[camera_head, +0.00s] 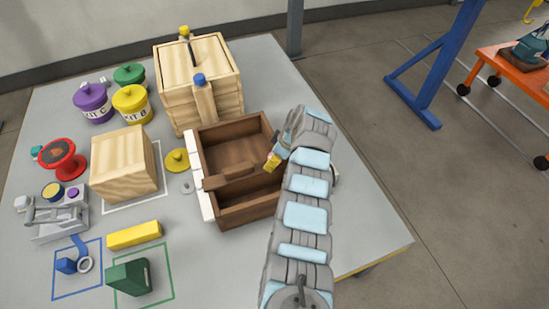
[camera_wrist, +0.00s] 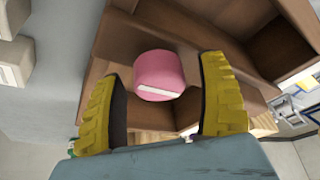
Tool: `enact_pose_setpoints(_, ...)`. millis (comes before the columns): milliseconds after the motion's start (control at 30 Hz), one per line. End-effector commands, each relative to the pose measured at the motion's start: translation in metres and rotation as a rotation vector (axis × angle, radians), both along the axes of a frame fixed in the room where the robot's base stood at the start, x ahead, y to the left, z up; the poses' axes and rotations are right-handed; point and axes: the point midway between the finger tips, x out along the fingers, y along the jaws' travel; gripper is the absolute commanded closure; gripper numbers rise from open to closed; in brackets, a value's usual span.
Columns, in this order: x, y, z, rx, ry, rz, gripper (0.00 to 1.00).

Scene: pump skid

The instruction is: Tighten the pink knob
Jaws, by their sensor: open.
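The pink knob (camera_wrist: 159,75) shows in the wrist view as a rounded pink piece with a white bar on its face, against the brown wood of the box (camera_wrist: 262,85). My gripper (camera_wrist: 158,92) is open, with one yellow finger on each side of the knob and a gap visible between the knob and each finger. In the head view my gripper (camera_head: 272,162) is at the right side of the brown open wooden box (camera_head: 236,212). The knob is not visible there. I cannot tell how far the knob is from my fingertips in depth.
A tall light wooden crate (camera_head: 200,85) with blue and yellow tops stands behind the box. A wooden block (camera_head: 123,165), yellow disc (camera_head: 176,161), yellow bar (camera_head: 134,235) and several pots stand to the left. The table's right front corner (camera_head: 385,240) is bare.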

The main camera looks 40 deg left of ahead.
Motion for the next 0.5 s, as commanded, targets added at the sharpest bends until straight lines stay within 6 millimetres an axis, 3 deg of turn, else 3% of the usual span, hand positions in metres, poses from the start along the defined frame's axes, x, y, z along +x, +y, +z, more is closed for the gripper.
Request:
enact_pose_setpoints(167, 0.0002, -0.0002, 0.0003, 0.0, 0.0, 0.0, 0.26)
enact_pose_setpoints(400, 0.0002, -0.0003, 0.0002, 0.0, 0.0, -0.001, 0.9)
enact_pose_setpoints(500, 0.0, -0.0004, -0.0001, 0.0, 0.0, -0.001, 0.91)
